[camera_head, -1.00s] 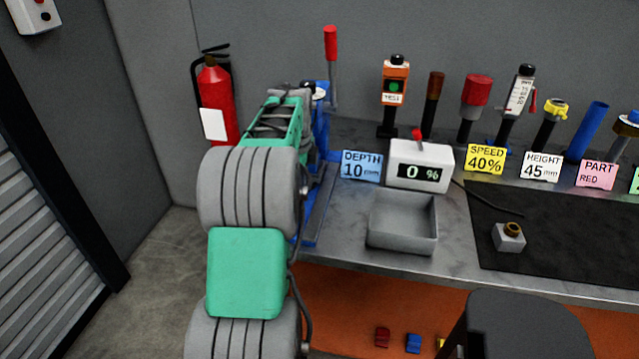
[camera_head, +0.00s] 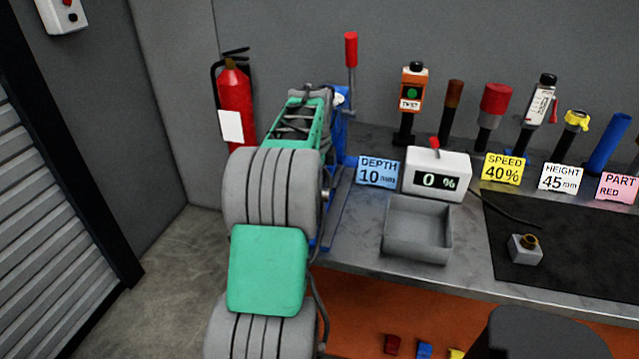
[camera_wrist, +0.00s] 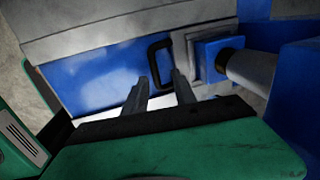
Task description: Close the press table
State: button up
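The blue press (camera_head: 341,125) with a red-handled lever (camera_head: 351,52) stands at the left end of the bench, mostly hidden behind my arm. In the wrist view a blue panel (camera_wrist: 95,78) lies under a grey slab (camera_wrist: 120,28). A black C-shaped handle (camera_wrist: 153,62) stands at the panel's right end. I cannot tell which part is the press table. My gripper (camera_wrist: 159,84) is open, its two grey fingers apart and pointing toward the handle. The fingertips are close to the handle's lower part; I cannot tell whether they touch. The gripper is hidden in the head view.
A grey cylinder (camera_wrist: 250,72) and blue body stand close right of the fingers. On the bench are a grey tray (camera_head: 418,230), a display reading 0 % (camera_head: 437,176) and several label cards. A fire extinguisher (camera_head: 235,100) stands at the wall. A dark stool (camera_head: 540,335) stands in front.

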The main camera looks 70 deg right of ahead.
notch_tip(320, 180, up, 7)
jog(key=a, duration=0.1)
jog(key=shift+a, duration=0.1)
